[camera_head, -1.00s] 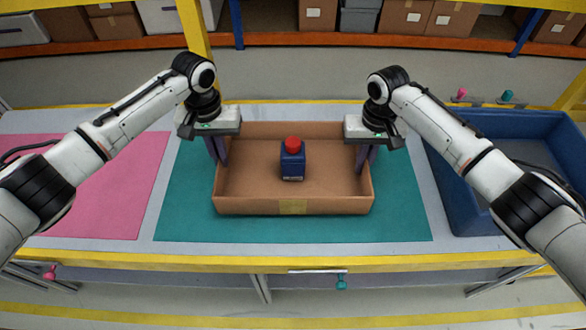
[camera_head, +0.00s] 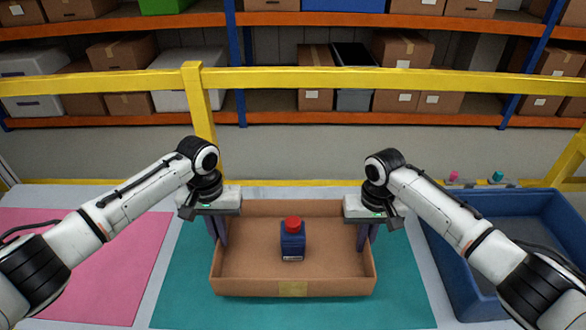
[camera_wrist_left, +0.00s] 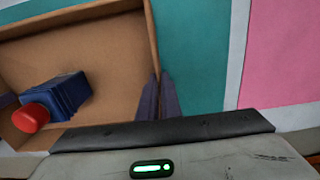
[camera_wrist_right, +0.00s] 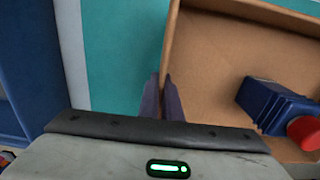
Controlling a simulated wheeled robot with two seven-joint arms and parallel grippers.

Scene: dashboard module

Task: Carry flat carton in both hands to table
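The flat open carton (camera_head: 292,288) is brown, shallow and level over the teal mat (camera_head: 190,290). I cannot tell whether it touches the mat.
A pink mat (camera_head: 85,250) lies to the left on the table. A deep blue bin (camera_head: 455,270) stands to the right. A yellow rail (camera_head: 300,80) crosses behind the table, with shelves of boxes (camera_head: 315,92) beyond. The teal mat is otherwise bare.

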